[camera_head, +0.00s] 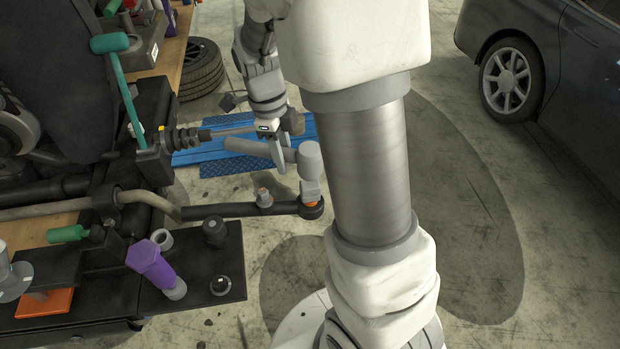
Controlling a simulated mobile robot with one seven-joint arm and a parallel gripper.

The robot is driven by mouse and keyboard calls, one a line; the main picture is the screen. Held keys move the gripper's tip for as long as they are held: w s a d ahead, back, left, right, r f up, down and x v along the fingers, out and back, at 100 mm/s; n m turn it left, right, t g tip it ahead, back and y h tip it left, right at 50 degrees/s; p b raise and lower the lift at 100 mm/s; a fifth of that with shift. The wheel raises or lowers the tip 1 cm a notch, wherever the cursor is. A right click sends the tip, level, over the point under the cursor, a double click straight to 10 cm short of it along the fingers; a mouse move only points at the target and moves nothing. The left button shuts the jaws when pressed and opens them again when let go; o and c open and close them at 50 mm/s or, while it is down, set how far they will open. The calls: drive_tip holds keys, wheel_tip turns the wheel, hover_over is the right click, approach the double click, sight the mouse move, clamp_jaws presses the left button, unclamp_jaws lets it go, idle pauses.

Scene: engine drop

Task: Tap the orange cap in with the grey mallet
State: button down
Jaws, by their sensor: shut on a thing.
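My gripper (272,133) is shut on the handle of the grey mallet (309,160), with the handle running sideways through the jaws. The mallet head is at the right end of the handle and stands roughly upright. The orange cap (312,204) shows as a thin orange rim in the black round end of a dark arm (238,210). The mallet head is right above the cap and hides most of it. I cannot tell whether the head touches the cap or hangs just over it.
A grey stud (264,197) stands on the dark arm left of the cap. A purple tool (151,262) and black parts lie on a dark tray (215,290). A teal hammer (122,85) leans at the upper left. Blue ramps (218,150) lie on the floor behind. A car (560,70) stands at the right.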

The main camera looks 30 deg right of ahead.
sight(284, 150)
drive_tip(key=shift+f, duration=0.1)
drive_tip(key=shift+f+b, duration=0.3)
drive_tip(key=shift+f, duration=0.3)
idle(0.4)
wheel_tip(284, 150, up, 5)
drive_tip(key=p, duration=0.4)
drive_tip(key=shift+r, duration=0.1)
drive_tip(key=shift+s, duration=0.1)
idle(0.7)
